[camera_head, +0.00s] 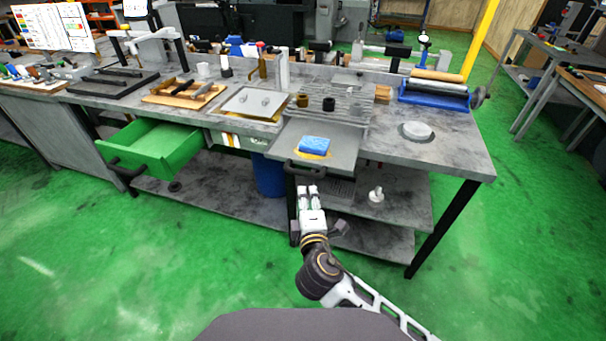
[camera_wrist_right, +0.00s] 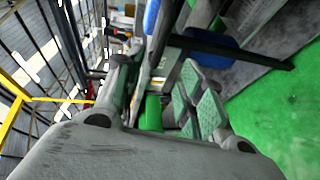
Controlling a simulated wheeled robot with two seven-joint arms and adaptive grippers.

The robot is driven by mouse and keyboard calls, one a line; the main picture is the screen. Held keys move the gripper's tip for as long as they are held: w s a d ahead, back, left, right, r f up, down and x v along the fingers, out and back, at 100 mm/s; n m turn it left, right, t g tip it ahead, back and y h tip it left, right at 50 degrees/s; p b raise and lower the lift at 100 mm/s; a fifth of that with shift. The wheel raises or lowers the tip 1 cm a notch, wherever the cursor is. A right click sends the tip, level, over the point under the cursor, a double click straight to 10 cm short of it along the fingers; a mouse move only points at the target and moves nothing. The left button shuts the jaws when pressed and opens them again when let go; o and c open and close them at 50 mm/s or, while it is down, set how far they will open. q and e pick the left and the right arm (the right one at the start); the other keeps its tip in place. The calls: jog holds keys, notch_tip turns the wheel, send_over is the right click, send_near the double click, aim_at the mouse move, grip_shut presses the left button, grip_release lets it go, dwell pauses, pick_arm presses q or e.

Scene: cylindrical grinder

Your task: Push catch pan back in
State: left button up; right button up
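The catch pan (camera_head: 343,146) is a grey tray that sticks out past the front edge of the workbench. It has a dark handle (camera_head: 304,171) along its front. A blue sponge (camera_head: 314,144) lies in it on a yellow patch. My right gripper (camera_head: 308,190) is just in front of and below the handle, with a small visible offset and nothing seen in it. Its two pale fingertips look close together, but I cannot tell whether they are shut. The right wrist view shows its grey-green finger pads (camera_wrist_right: 200,100) close up. My left gripper is out of view.
A green drawer (camera_head: 157,147) hangs open to the left. A grey lower shelf (camera_head: 225,195) holds a blue bin (camera_head: 268,175) and a white part (camera_head: 376,194). The bench top (camera_head: 455,145) carries rollers, trays and tools. Green floor in front is clear.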

aim_at(303, 175)
jog(key=w, duration=0.2)
jog(key=w+f, duration=0.1)
jog(key=w, duration=0.4)
jog(key=shift+w+a+f, duration=0.15)
jog(key=shift+w+a, duration=0.1)
jog(key=w, duration=0.3)
jog(key=shift+w+a+f, duration=0.15)
jog(key=shift+w+f, duration=0.05)
jog(key=shift+f, duration=0.15)
jog(key=shift+w+a+f, duration=0.1)
jog(key=shift+w+f, duration=0.1)
jog(key=shift+w, duration=0.8)
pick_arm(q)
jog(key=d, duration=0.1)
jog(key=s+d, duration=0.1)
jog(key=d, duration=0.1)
pick_arm(e)
jog(key=shift+w, duration=0.3)
